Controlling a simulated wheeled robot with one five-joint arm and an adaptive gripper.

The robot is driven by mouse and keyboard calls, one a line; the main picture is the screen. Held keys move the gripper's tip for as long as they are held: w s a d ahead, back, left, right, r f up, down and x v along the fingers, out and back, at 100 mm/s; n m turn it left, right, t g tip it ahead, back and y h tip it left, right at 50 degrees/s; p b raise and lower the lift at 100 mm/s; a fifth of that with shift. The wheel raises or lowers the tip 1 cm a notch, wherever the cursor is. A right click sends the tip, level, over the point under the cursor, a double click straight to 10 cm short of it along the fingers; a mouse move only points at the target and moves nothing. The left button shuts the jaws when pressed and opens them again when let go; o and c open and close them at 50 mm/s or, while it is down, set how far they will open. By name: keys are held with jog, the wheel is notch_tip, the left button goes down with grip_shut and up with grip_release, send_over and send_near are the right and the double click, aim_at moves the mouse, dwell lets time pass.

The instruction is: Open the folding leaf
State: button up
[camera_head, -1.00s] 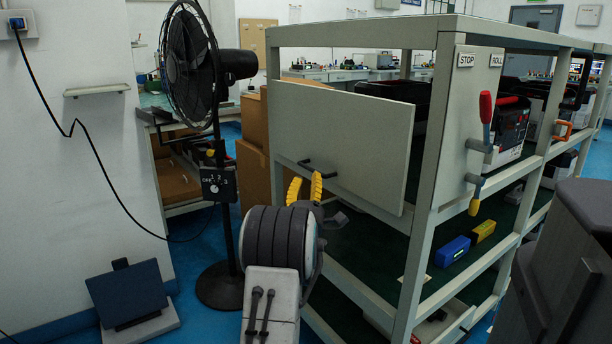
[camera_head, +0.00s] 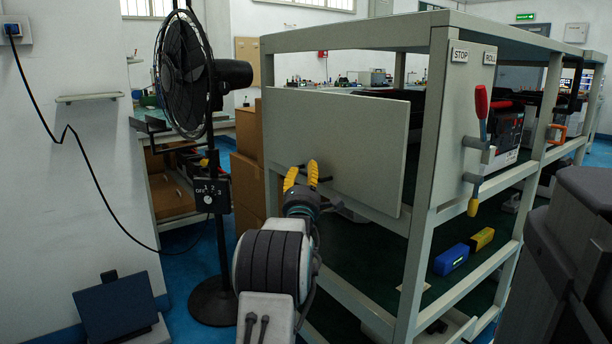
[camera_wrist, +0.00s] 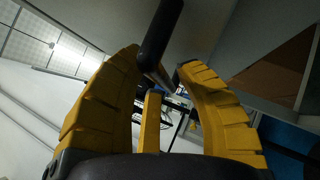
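The folding leaf (camera_head: 340,145) is a flat pale grey panel across the upper end of the rack, hanging roughly upright. Its black bar handle (camera_head: 325,180) sticks out low on its face, with its left part hidden behind my gripper. My gripper (camera_head: 301,168) has yellow fingers and is in front of the leaf at the handle. In the wrist view, the fingers are spread apart (camera_wrist: 160,62) and the black handle (camera_wrist: 160,35) runs into the gap between their tips. I cannot tell whether the fingers touch it.
The grey rack frame (camera_head: 425,190) carries a red-handled lever (camera_head: 481,115) right of the leaf. A black standing fan (camera_head: 187,75) and cardboard boxes (camera_head: 248,185) stand to the left. Blue and yellow boxes (camera_head: 452,258) lie on a lower shelf. A dark grey block (camera_head: 575,240) stands at right.

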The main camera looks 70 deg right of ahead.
grip_shut()
